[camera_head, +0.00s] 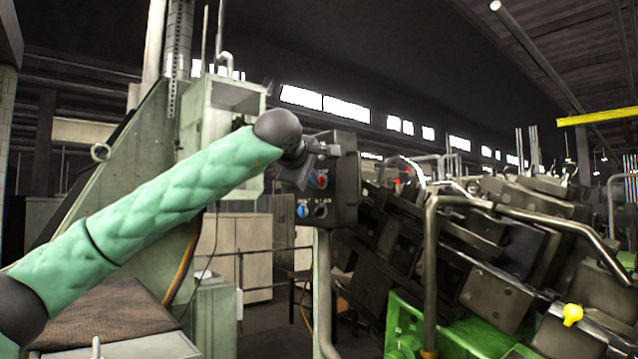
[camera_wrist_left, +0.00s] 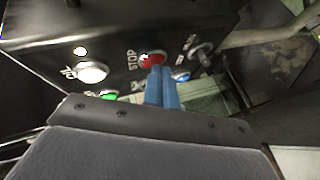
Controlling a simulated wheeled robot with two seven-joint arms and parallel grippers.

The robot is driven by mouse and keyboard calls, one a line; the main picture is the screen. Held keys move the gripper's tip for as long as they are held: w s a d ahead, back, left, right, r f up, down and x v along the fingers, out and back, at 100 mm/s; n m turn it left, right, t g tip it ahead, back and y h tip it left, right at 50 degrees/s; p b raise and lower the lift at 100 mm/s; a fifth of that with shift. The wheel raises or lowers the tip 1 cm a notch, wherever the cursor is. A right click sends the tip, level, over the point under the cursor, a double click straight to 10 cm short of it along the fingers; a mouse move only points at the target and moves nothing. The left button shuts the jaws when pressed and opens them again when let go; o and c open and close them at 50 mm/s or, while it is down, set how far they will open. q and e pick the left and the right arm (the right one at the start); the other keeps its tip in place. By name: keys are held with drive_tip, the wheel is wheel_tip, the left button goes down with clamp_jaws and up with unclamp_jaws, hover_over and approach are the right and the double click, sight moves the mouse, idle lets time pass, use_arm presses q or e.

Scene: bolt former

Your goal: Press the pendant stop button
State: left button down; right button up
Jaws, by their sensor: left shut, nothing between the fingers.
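The pendant (camera_head: 346,180) is a dark box on a grey post, near the middle of the head view. Its red stop button (camera_head: 323,181) shows just right of my left gripper (camera_head: 312,178). In the left wrist view the red button (camera_wrist_left: 152,58) sits beside the printed word STOP. The blue fingers of my left gripper (camera_wrist_left: 161,70) are shut together and empty. Their tips overlap the lower edge of the red button in that view. I cannot tell whether they touch it. My right gripper is not in view.
The pendant also carries a white button (camera_wrist_left: 92,72), a green button (camera_wrist_left: 107,96), a blue button (camera_wrist_left: 181,76) and a dark switch (camera_wrist_left: 201,50). Bent pipe rails (camera_head: 430,250) and heavy machinery (camera_head: 500,270) stand to the right. A grey-green machine column (camera_head: 130,150) stands behind my left arm.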

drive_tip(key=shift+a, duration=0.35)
use_arm(q)
drive_tip(key=shift+s+a+b, duration=0.45)
drive_tip(key=shift+a+b, duration=0.15)
drive_tip(key=shift+a, duration=0.05)
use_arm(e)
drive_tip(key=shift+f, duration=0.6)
use_arm(q)
drive_tip(key=s+a+b, duration=0.1)
drive_tip(key=a, duration=0.1)
drive_tip(key=s+a+b, duration=0.1)
drive_tip(key=s+a, duration=0.1)
drive_tip(key=shift+b, duration=0.3)
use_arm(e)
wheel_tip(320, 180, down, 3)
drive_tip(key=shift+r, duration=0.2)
